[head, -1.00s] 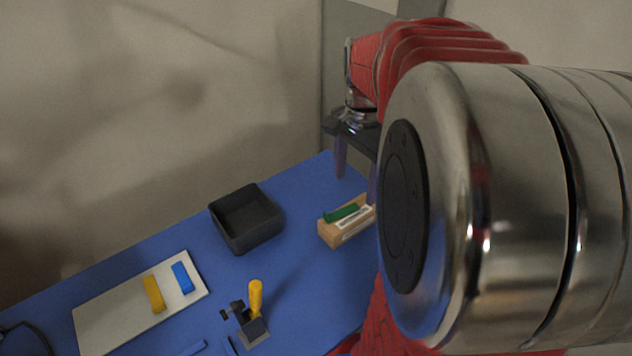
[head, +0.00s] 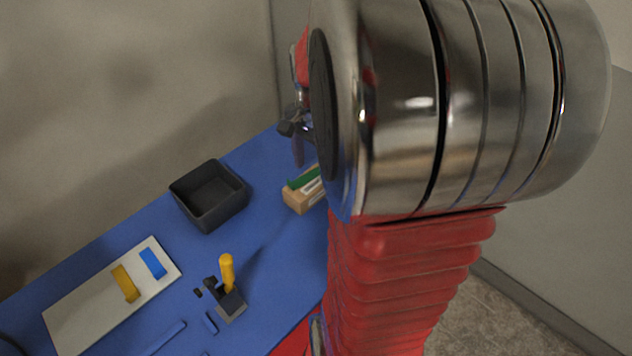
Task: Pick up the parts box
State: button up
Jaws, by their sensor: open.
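A tan box (head: 297,199) with a white label and a green piece (head: 302,178) on top sits on the blue table near its far right end; it looks like the parts box. Its right end is hidden behind my arm. My gripper (head: 295,142) is open and points down. Its fingers appear just above and behind the tan box in the head view, apart from it. Part of the gripper is hidden by my large metal arm joint.
A black open bin (head: 236,205) stands left of the tan box. A tool with a yellow handle (head: 227,272) stands on the blue table (head: 265,245) in front. A pale board (head: 88,310) with yellow and blue pieces lies at the left. Small blue pieces lie near the front.

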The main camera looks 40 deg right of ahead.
aim_at(314, 176)
jog(key=shift+a+f, duration=0.1)
jog(key=shift+f, duration=1.85)
jog(key=shift+c, duration=0.4)
jog(key=c, duration=1.2)
jog(key=shift+r, duration=0.15)
jog(key=shift+c, duration=0.2)
notch_tip(314, 176, up, 10)
jog(key=shift+f, duration=0.2)
jog(key=shift+r, duration=0.15)
jog(key=shift+s, duration=0.1)
